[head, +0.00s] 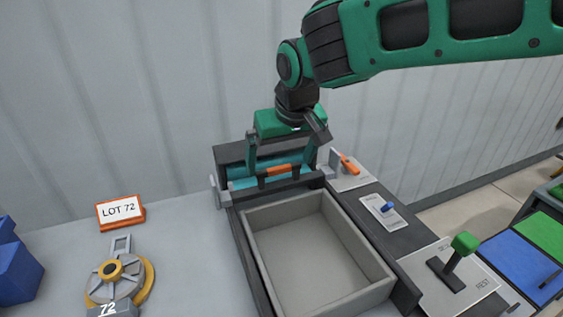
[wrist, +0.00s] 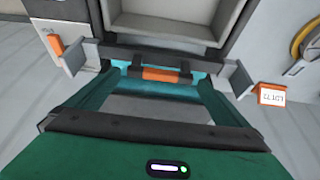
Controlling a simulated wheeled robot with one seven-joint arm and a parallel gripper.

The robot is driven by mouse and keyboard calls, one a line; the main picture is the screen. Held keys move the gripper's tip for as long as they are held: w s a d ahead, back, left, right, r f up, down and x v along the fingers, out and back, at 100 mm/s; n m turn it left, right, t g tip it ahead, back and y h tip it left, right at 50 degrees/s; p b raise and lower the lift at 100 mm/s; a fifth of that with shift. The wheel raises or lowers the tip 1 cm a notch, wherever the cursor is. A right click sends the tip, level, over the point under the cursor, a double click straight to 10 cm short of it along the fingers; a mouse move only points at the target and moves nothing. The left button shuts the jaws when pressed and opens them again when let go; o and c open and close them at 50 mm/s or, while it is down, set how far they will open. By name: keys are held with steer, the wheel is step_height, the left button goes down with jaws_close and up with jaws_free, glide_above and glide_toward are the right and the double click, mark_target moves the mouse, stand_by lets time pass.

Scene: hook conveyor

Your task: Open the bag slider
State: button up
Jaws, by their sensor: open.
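My green gripper (head: 279,160) is at the back end of the grey tray, its two teal fingers spread wide and pointing down. An orange handle (head: 278,170) on a dark bar lies near the fingertips. In the wrist view the orange handle (wrist: 160,74) shows between the fingers of my gripper (wrist: 160,88), which hold nothing I can see; contact cannot be told. A blue slide knob (head: 388,207) sits on a small white plate on the dark strip right of the tray. Its label is too small to read, and I cannot tell which part is the bag slider.
The grey tray (head: 382,278) is empty. An orange lever (head: 349,164) stands right of my gripper. A green-knobbed lever (head: 464,243) is at front right, beside blue and green panels. At left are a LOT 72 sign (head: 120,209), a round device (head: 115,283) and blue bins (head: 18,270).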

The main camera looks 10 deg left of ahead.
steer(key=shift+w+a+f, duration=0.15)
steer(key=shift+w+f, duration=0.05)
steer(key=shift+f, duration=0.45)
steer(key=c, duration=1.2)
steer(key=shift+c, duration=0.5)
